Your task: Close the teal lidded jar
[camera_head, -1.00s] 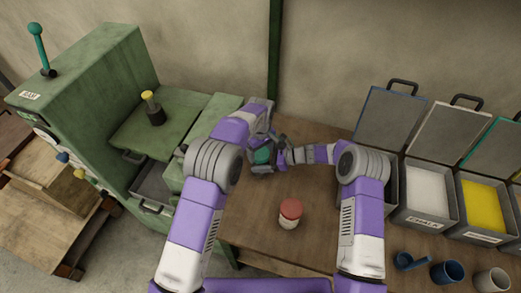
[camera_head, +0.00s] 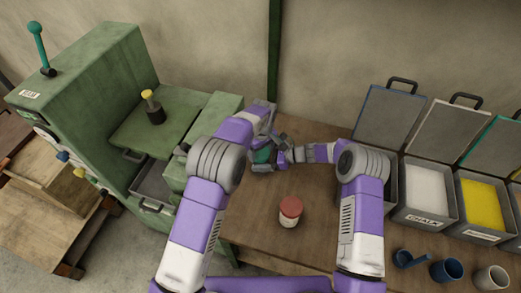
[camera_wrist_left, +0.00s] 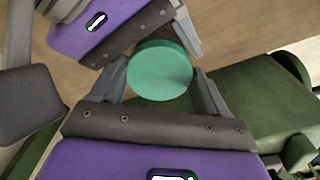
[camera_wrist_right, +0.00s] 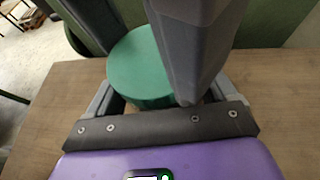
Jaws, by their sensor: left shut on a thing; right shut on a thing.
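The teal lidded jar (camera_head: 262,156) is at the back of the wooden table, between my two grippers. Its round teal lid shows from above in the left wrist view (camera_wrist_left: 160,70) and in the right wrist view (camera_wrist_right: 140,68). My left gripper (camera_wrist_left: 160,84) comes from above, with its fingers shut on opposite sides of the lid. My right gripper (camera_wrist_right: 158,98) comes from the right and is shut on the jar at a lower level. The jar's body is mostly hidden by the lid and fingers, so I cannot tell how the lid sits on it.
A red-lidded jar (camera_head: 290,211) stands on the table (camera_head: 325,235) in front of the grippers. A green machine (camera_head: 95,95) is at the left. Open bins of white (camera_head: 427,188) and yellow material (camera_head: 484,204), and several cups (camera_head: 446,271), are at the right.

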